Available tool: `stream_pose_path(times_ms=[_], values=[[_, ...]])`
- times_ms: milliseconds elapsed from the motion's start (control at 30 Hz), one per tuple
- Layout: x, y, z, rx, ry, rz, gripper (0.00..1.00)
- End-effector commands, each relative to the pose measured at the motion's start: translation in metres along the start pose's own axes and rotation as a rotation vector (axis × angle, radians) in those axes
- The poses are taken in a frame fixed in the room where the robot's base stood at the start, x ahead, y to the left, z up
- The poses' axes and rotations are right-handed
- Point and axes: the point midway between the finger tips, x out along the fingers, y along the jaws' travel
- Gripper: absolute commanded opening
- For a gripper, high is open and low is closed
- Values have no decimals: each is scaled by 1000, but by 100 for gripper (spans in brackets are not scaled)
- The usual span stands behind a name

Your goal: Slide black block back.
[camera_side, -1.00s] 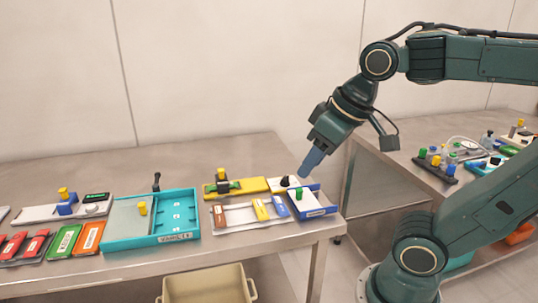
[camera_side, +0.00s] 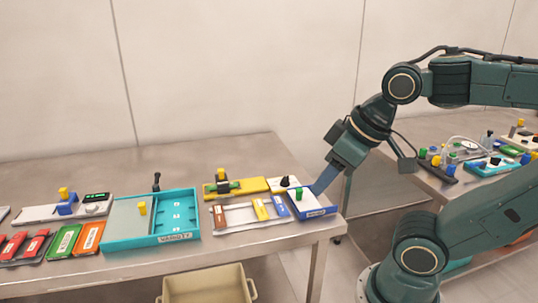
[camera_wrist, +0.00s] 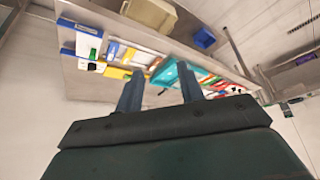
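A dark, nearly black block (camera_side: 222,187) with a yellow knob sits on a yellow rail (camera_side: 252,185) at the back of the near table. A small black knob (camera_side: 285,182) stands on a white piece to its right, behind a blue-edged tray (camera_side: 318,211) with a green knob. I cannot tell for certain which is the black block. My gripper (camera_side: 318,190) is low at the tray's right end, right of both; contact with the tray is unclear. In the wrist view my gripper's two fingers (camera_wrist: 160,92) are apart with nothing between them. The tray also shows there (camera_wrist: 80,40).
A white tray with coloured sticks (camera_side: 236,216) lies in front of the yellow rail. A teal box (camera_side: 150,240) stands further left. A tan bin (camera_side: 207,284) is below the table edge. The table (camera_side: 240,150) is clear behind the rail.

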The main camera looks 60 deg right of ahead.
Motion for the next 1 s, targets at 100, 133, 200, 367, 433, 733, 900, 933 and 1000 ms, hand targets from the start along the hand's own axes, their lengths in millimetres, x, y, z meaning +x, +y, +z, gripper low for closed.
stream_pose_path(times_ms=[100, 133, 200, 367, 433, 733, 900, 933, 1000], values=[[0, 0, 0, 0, 0, 0, 38], [0, 0, 0, 0, 0, 0, 38], [0, 0, 0, 0, 0, 0, 38], [0, 0, 0, 0, 0, 0, 38], [0, 0, 0, 0, 0, 0, 38], [-2, -1, -13, -15, -7, -6, 38], [-4, -3, -40, -51, -19, -22, 38], [-4, -3, -47, -59, -23, -26, 38], [-4, -2, -63, -79, -30, -35, 38]])
